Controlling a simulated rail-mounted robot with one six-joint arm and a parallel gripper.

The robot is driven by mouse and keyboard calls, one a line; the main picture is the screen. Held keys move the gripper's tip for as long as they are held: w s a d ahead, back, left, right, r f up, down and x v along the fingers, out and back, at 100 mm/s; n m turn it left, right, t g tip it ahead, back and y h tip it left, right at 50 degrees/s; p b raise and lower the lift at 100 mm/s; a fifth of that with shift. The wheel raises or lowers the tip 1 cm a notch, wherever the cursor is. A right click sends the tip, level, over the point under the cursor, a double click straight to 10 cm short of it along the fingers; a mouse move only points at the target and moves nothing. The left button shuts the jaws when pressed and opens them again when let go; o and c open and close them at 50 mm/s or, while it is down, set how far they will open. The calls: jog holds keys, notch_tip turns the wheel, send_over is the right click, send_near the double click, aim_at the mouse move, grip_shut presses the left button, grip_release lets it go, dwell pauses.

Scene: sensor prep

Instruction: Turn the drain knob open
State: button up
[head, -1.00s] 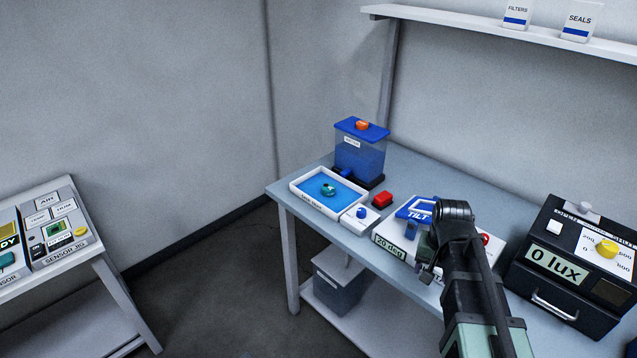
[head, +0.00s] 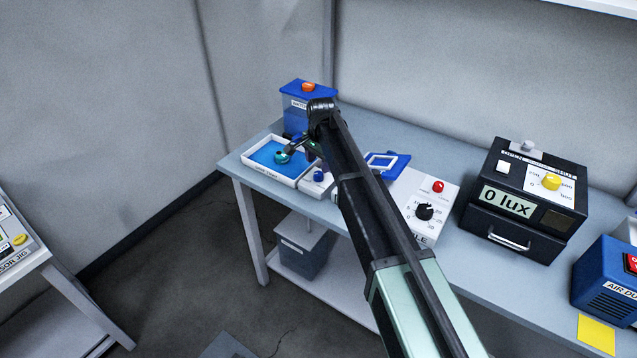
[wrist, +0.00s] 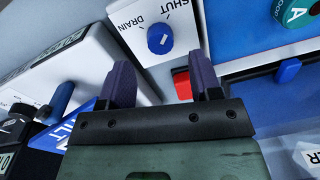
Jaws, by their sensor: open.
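The drain knob (wrist: 160,38) is a small round blue knob with a white mark. It sits on a white panel (wrist: 136,42) lettered DRAIN and SHUT in the wrist view. I cannot tell for sure which label the mark points to. In the head view the knob (head: 319,176) shows beside the blue tray, partly crowded by my arm. My gripper (wrist: 163,76) is open and empty, its two dark fingers apart, with the knob ahead of the gap and not touched. In the head view my gripper (head: 300,150) is over the tray and panel area.
A white-rimmed tray (head: 253,143) with blue inside holds a teal round sensor (head: 282,157). A blue-lidded water tank (head: 294,112) stands behind it. A red block (wrist: 183,84) lies by the right finger.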

aim_at(319, 174)
notch_tip(319, 174, down, 5)
jog(key=b, duration=0.3)
jog(key=shift+w+a, duration=0.1)
jog(key=shift+r, duration=0.25)
jog(key=c, duration=0.9)
jog(key=shift+c, duration=0.2)
